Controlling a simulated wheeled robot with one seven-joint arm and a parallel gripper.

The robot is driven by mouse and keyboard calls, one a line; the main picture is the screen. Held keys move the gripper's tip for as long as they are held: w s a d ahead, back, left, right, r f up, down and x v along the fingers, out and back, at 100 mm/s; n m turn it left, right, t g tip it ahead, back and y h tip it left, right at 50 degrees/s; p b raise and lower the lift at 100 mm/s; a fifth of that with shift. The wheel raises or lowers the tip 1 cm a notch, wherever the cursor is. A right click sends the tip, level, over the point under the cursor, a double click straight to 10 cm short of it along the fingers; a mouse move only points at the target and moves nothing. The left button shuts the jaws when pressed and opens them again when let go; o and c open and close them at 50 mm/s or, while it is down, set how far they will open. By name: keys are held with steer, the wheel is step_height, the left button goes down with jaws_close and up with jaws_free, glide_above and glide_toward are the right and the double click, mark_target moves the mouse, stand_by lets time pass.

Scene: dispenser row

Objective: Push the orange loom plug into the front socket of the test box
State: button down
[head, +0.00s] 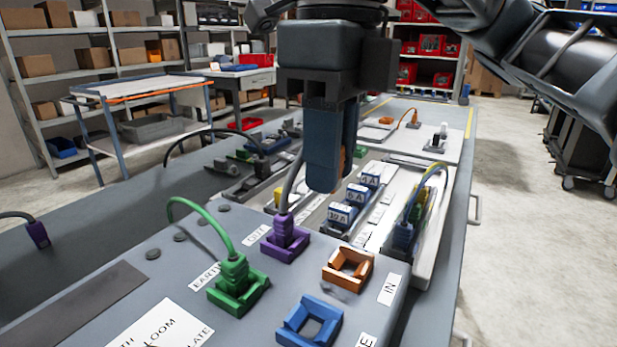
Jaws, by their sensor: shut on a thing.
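My gripper (330,184) hangs over the test box (215,325), pointing down. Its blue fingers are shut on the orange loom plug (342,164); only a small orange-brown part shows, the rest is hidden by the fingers. An empty orange-rimmed socket (348,268) beside the label IN sits on the box, below and slightly right of the fingertips, with a clear gap between. An empty blue-rimmed socket (310,322) is nearer me. A green plug (236,275) sits in the green socket by EARTH. A purple plug (284,233) sits in the purple socket by OUT.
Behind stand blue-white labelled modules (344,214) and a cabled connector block (408,225). An orange cabled plug (413,120) stands on the far plate. A loose purple plug (38,235) lies far left.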

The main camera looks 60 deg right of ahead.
steer(key=shift+s+a+f+b, duration=0.4)
steer(key=shift+s+f+b, duration=0.15)
steer(key=shift+s+b, duration=0.2)
steer(key=shift+s+a+f+b, duration=0.35)
steer(key=shift+s+f+b, duration=0.25)
steer(key=shift+b, duration=0.2)
steer(key=shift+f+b, duration=1.6)
steer(key=shift+b, duration=0.05)
steer(key=shift+f, duration=0.25)
steer(key=shift+f+b, duration=0.45)
steer(key=shift+b, duration=0.25)
steer(key=shift+f, duration=0.15)
